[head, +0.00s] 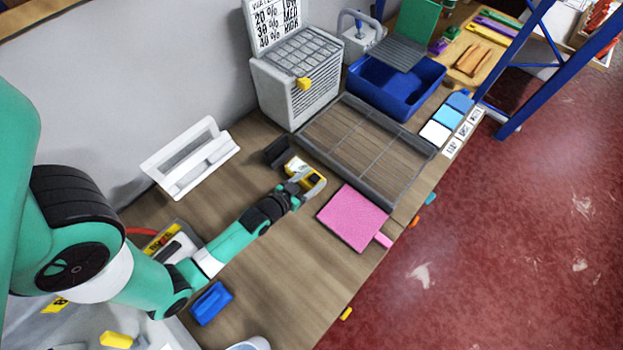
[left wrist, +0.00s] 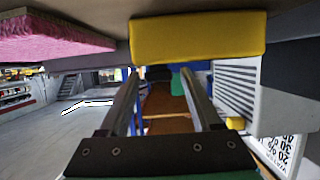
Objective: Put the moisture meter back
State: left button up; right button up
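The yellow moisture meter (head: 298,167), with a dark part on its face, lies on the wooden table just beyond my left gripper. In the left wrist view its plain yellow side (left wrist: 198,38) shows above the fingers. My left gripper (head: 314,186) is low over the table, close to the meter. Its two fingers (left wrist: 160,80) stand apart with nothing between them. I cannot tell whether a finger touches the meter. A small black block (head: 277,152), perhaps the meter's holder, sits right beside the meter. My right gripper is not in view.
A pink pad (head: 352,217) lies right of the gripper. A dark-framed grid tray (head: 366,148) and a grey slatted box (head: 297,85) stand behind. A white stand (head: 190,160) is at the left and a blue block (head: 211,303) in front. The table's front middle is clear.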

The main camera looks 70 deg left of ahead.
pick_arm(q)
jog(key=shift+r+p, duration=0.3)
jog(key=shift+r, duration=0.05)
jog(key=p+v, duration=0.1)
jog(key=v, duration=1.1)
jog(key=shift+f, duration=0.15)
